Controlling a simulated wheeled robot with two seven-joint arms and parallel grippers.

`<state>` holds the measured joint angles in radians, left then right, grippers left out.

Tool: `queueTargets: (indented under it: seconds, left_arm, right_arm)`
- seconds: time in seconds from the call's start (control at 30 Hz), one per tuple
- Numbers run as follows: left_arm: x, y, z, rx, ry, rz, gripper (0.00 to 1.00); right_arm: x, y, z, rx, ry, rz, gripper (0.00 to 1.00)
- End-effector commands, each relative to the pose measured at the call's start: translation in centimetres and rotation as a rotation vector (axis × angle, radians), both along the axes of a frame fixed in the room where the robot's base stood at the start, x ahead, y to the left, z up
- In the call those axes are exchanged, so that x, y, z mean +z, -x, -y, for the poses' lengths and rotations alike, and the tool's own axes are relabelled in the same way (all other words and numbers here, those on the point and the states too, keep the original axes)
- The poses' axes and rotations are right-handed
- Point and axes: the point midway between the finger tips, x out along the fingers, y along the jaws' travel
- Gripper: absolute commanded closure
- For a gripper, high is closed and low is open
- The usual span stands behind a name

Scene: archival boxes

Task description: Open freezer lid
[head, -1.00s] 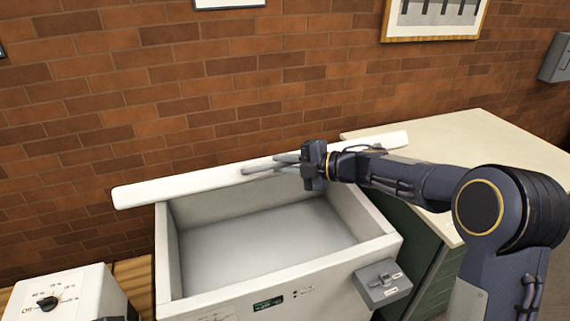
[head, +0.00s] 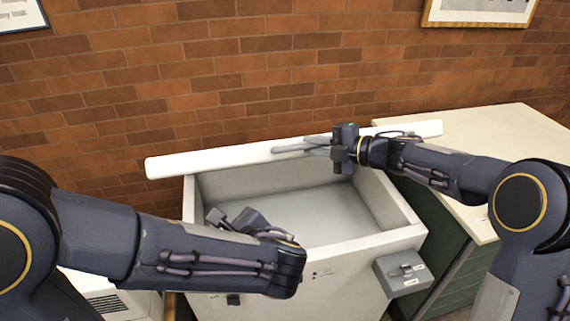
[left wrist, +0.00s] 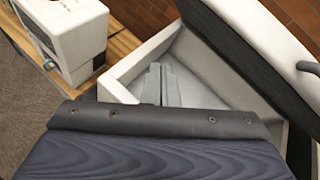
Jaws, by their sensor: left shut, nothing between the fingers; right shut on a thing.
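The white chest freezer (head: 372,243) stands against the brick wall, and its pale grey inside is visible. Its lid (head: 222,159) is raised along the back, seen nearly edge-on as a long white bar. My right gripper (head: 303,147) is at the lid's top edge, shut on the lid. My left gripper (head: 232,218) is over the freezer's front left part, shut and empty. In the left wrist view its closed fingers (left wrist: 161,85) point into the open freezer, and the lid (left wrist: 266,35) shows at the right with a dark inner face.
A white appliance (left wrist: 68,35) stands on a wooden surface left of the freezer. A grey latch box (head: 402,270) is on the freezer's front right. A cream-topped green cabinet (head: 500,150) stands to the right. Framed pictures hang on the wall.

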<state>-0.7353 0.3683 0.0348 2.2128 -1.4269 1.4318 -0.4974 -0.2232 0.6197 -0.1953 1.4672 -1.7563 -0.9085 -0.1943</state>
Motion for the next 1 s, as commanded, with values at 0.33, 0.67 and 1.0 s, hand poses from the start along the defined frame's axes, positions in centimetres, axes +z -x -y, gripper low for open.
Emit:
queueTargets:
  seconds: [0.33, 0.67, 1.0]
  left_arm:
    - [2.2, -2.6, 14.2, -0.485, -0.463, 0.182, 1.00]
    - [2.3, -5.8, 14.3, -0.517, -0.498, 0.204, 1.00]
    - [2.2, -12.5, 12.1, -0.517, -0.496, 0.204, 1.00]
  right_arm:
    - [-0.1, 0.0, 0.0, 0.000, 0.000, -0.001, 1.00]
    - [-0.1, 0.0, 0.0, 0.001, 0.000, -0.001, 1.00]
    - [-0.1, 0.0, 0.0, 0.000, 0.001, -0.002, 1.00]
